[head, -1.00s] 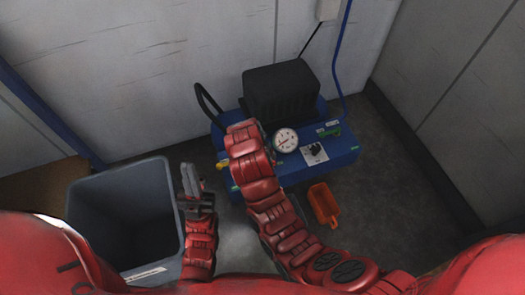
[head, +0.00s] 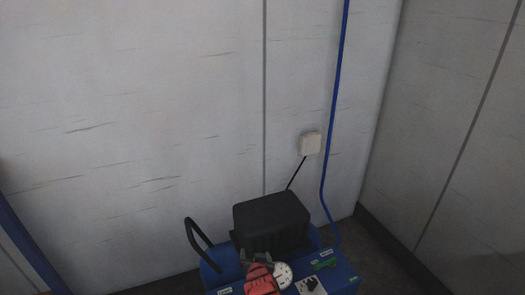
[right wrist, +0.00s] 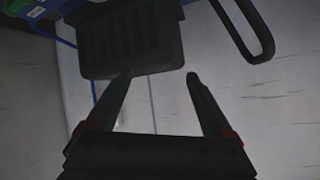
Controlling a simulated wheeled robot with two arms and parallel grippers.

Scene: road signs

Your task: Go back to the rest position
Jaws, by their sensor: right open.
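My right gripper (head: 256,257) shows at the bottom of the head view, in front of the blue machine (head: 339,282) and near its round white gauge (head: 283,274). In the right wrist view its two dark fingers (right wrist: 160,76) are spread apart with nothing between them. The black ribbed housing (head: 272,222) of the machine lies behind the gripper; it also fills the upper left of the right wrist view (right wrist: 125,42). I cannot tell whether the gripper touches the machine. My left gripper is out of view.
A black handle (head: 199,242) rises at the machine's left. A black cable runs to a white wall box (head: 310,143). A blue pipe (head: 335,110) runs down the pale wall (head: 140,110). A blue post (head: 28,250) stands at lower left.

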